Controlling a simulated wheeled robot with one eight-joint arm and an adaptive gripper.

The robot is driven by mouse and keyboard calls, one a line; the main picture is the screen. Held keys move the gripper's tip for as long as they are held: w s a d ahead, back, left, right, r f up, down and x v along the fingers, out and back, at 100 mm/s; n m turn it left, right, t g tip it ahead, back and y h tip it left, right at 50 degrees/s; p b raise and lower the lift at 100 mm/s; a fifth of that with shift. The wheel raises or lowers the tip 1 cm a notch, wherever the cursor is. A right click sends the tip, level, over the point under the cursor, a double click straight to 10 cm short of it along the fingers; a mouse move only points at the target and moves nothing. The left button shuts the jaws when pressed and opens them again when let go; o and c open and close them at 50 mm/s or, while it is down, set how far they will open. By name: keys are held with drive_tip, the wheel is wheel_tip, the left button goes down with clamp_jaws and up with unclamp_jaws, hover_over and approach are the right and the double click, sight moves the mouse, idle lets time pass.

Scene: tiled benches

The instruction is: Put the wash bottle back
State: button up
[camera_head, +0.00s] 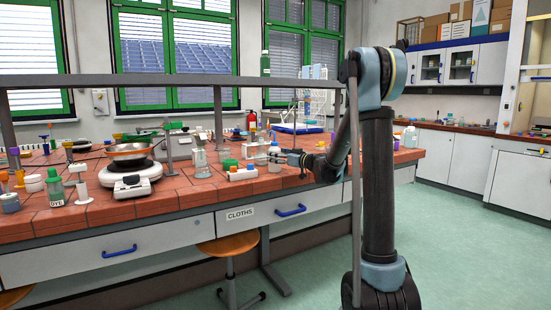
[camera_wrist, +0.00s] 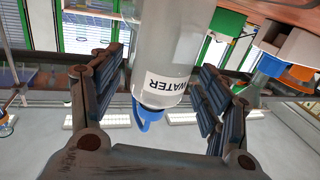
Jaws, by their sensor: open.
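The wash bottle (camera_head: 273,157) is a clear bottle with a blue top, standing on the tiled bench near its front right part. In the wrist view the wash bottle (camera_wrist: 168,55) appears upside down, with its "WATER" label and blue cap and spout toward the bottom of the picture. My gripper (camera_head: 290,157) reaches in from the right at the bottle's upper part. In the wrist view my gripper (camera_wrist: 160,85) is open, with one finger on each side of the bottle and gaps visible between. The bottle's base is out of the wrist view.
A white block with orange and green-topped items (camera_head: 242,173) stands just left of the bottle. A glass jar (camera_head: 199,160) and a hotplate with a pan (camera_head: 130,178) are farther left. A grey shelf rail (camera_head: 180,80) runs above the bench. A stool (camera_head: 229,245) stands in front.

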drive_tip(key=v, duration=1.5)
drive_tip(key=s+f+m+g+h, duration=0.25)
drive_tip(key=s+f, duration=0.25)
drive_tip(key=s, duration=0.6)
drive_tip(key=s+f+m+g+h, duration=0.1)
drive_tip(key=s+f+g+h, duration=0.3)
drive_tip(key=s, duration=0.7)
drive_tip(key=s+d+f+m+g+h, duration=0.1)
drive_tip(key=s+d+f+m+h, duration=0.2)
drive_tip(key=s+d+f, duration=0.3)
drive_tip(key=s+d+f+m+g+h, duration=0.2)
drive_tip(key=s+d+f, duration=0.5)
drive_tip(key=s, duration=0.6)
drive_tip(key=shift+s+d+m+h, duration=0.35)
drive_tip(key=shift+d+m+h, duration=0.35)
drive_tip(key=shift+h, duration=0.45)
